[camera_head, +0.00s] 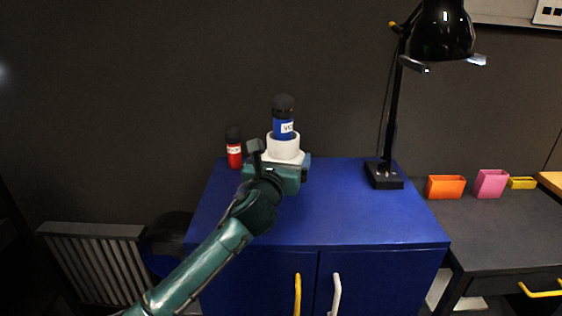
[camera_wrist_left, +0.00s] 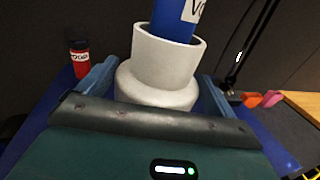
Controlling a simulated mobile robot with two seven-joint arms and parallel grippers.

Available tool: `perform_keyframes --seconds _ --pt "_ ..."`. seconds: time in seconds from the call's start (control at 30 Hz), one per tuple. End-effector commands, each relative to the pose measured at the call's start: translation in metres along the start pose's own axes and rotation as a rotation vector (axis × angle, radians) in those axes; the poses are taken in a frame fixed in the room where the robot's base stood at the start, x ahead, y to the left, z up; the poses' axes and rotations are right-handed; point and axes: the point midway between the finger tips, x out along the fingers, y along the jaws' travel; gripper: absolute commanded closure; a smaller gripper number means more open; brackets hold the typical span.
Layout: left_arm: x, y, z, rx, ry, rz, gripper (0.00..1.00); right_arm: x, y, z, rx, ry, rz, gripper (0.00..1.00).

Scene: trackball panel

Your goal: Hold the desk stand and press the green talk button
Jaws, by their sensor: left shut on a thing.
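A white round stand (camera_head: 284,147), with a wider base and a cup-like top, is at the back left of the blue cabinet top. A blue cylinder (camera_head: 284,128) with a black cap and a white label sits upright in it. My left gripper (camera_head: 280,166) is shut on the stand's lower part. In the left wrist view the stand (camera_wrist_left: 164,62) is between the two fingers of my left gripper (camera_wrist_left: 157,95), and the cylinder (camera_wrist_left: 173,20) is cut off at the top. I can make out no green talk button in either view. My right gripper is not in view.
A red bottle (camera_head: 234,152) stands just left of the stand. A black desk lamp (camera_head: 391,120) rises at the right of the blue cabinet top (camera_head: 340,215), whose middle and front are clear. Orange (camera_head: 445,187), pink (camera_head: 490,184) and yellow (camera_head: 522,183) containers are on the dark desk.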

Motion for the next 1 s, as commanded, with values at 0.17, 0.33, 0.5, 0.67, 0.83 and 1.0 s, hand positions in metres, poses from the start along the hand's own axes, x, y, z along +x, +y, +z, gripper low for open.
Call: perform_keyframes --seconds 0.17,0.33,0.5,0.67,0.83,1.0 --pt "0.000 0.000 -0.007 0.001 -0.003 -0.001 0.26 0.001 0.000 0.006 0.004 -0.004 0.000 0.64" --pt "0.000 0.000 -0.020 0.001 -0.004 -0.001 0.26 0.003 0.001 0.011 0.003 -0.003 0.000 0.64" --pt "0.000 0.000 -0.034 0.000 -0.004 -0.001 0.26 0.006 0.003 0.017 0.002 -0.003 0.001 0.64" --pt "0.000 0.000 -0.047 0.000 -0.003 -0.001 0.26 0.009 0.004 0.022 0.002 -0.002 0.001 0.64" --pt "0.000 0.000 -0.060 0.001 -0.004 -0.001 0.26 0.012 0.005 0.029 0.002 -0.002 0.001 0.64" --pt "0.000 0.000 -0.073 0.001 -0.004 -0.001 0.26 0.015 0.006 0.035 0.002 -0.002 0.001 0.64"
